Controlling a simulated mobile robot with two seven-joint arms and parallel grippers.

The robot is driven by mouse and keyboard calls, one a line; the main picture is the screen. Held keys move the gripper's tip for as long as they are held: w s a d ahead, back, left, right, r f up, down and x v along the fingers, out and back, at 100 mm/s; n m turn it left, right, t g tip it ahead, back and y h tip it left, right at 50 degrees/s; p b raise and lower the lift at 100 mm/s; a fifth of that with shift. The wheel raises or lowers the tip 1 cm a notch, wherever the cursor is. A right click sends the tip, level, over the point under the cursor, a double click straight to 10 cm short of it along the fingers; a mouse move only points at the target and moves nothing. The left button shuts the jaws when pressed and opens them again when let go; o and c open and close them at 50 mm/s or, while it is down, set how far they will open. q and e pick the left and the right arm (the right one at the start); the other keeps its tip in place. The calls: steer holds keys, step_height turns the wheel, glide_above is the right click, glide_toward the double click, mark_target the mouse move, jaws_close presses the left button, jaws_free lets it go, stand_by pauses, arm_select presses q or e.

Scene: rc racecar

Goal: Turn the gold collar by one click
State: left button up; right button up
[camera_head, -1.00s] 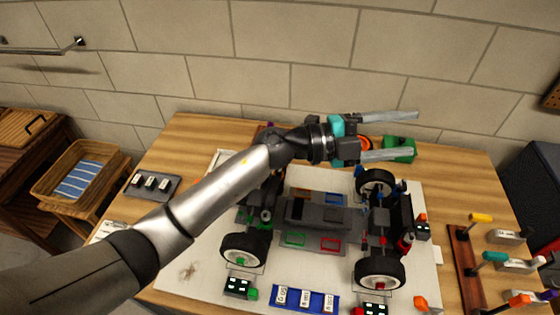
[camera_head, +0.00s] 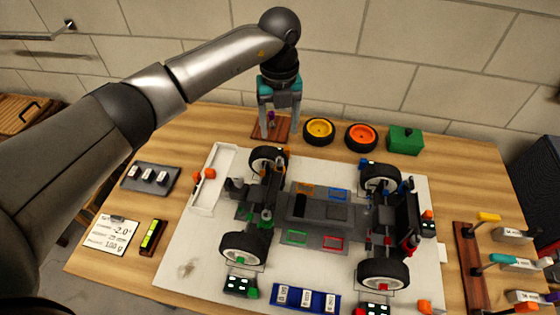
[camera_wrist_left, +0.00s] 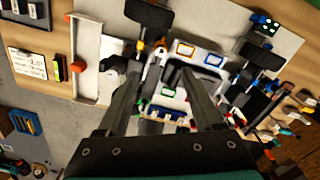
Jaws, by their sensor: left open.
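The RC car (camera_head: 318,215) stands on a white mat (camera_head: 185,245), with four black tyres and a dark chassis. My left gripper (camera_head: 277,127) points down at the back of the table, behind the car's back-left wheel (camera_head: 267,158). Its two fingers are apart, and a small purple-topped piece (camera_head: 271,117) on a brown block shows between them. In the left wrist view the open fingers (camera_wrist_left: 157,80) show with the car beyond them and nothing held. I cannot make out a gold collar for certain; a small orange part (camera_head: 285,151) shows beside that wheel. My right gripper is not in view.
A yellow-rimmed wheel (camera_head: 319,130), an orange-rimmed wheel (camera_head: 361,137) and a green box (camera_head: 405,140) stand along the back. A white tray (camera_head: 205,205) lies left of the car. A tool rack (camera_head: 470,275) stands at right.

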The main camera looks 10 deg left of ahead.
mark_target(280, 158)
arm_select(q)
step_height(280, 158, down, 14)
steer(key=shift+r+b, duration=0.1)
steer(key=shift+b, duration=0.6)
jaws_close()
